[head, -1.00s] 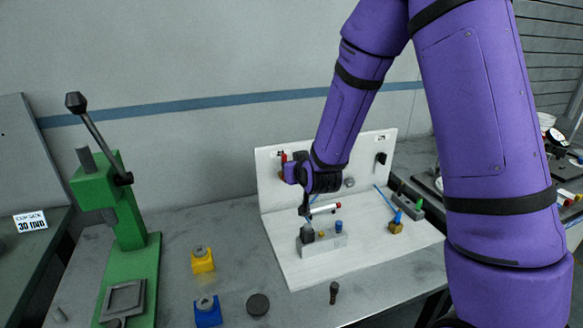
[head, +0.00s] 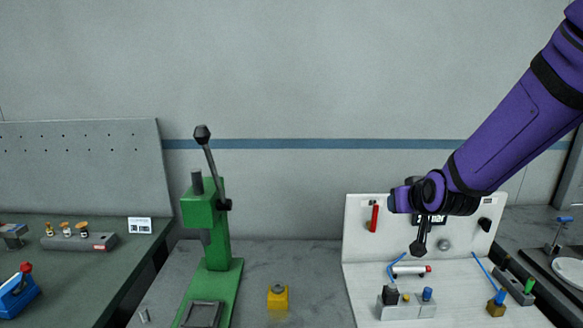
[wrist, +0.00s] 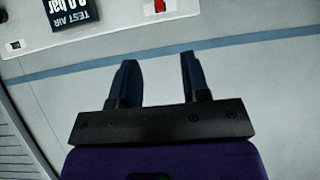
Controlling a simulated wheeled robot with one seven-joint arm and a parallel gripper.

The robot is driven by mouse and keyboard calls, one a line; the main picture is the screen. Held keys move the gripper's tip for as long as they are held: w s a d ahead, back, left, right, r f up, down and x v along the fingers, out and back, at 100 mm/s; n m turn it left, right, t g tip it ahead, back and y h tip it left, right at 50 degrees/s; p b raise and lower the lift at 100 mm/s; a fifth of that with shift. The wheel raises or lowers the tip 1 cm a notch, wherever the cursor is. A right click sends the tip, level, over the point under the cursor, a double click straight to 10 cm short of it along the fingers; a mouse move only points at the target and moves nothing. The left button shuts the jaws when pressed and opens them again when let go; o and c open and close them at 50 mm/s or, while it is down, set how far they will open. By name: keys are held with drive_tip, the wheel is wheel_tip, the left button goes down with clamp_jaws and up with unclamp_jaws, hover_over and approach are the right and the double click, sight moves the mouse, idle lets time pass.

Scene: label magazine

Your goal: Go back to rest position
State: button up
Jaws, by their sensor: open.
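My gripper (head: 419,248) hangs at the end of my purple arm, in front of the upright back of the white board (head: 357,262) in the head view. In the wrist view my gripper (wrist: 157,78) shows two dark fingers spread apart with nothing between them. The wrist camera looks at the pale wall with its blue stripe (wrist: 270,37). A black sign reading "TEST AIR" (wrist: 72,14) is at the top left there. Below my gripper in the head view lies a white tube with a red end (head: 410,270), apart from the fingers.
A light block (head: 407,311) holding small parts stands on the board's base. A green press (head: 215,250) with a raised lever and a yellow block (head: 278,297) stand on the grey bench left of it. A bench with a blue tool (head: 15,297) is at far left.

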drive_tip(key=s+d+r+g, duration=0.1)
drive_tip(key=s+r, duration=0.3)
drive_tip(key=s, duration=0.6)
drive_tip(key=s+d+r+g, duration=0.1)
drive_tip(key=s+r+g, duration=0.2)
drive_tip(key=s, duration=0.6)
drive_tip(key=s+d+r+g, duration=0.2)
drive_tip(key=s+r, duration=0.2)
drive_tip(key=s, duration=0.6)
drive_tip(key=shift+s+r+h, duration=0.3)
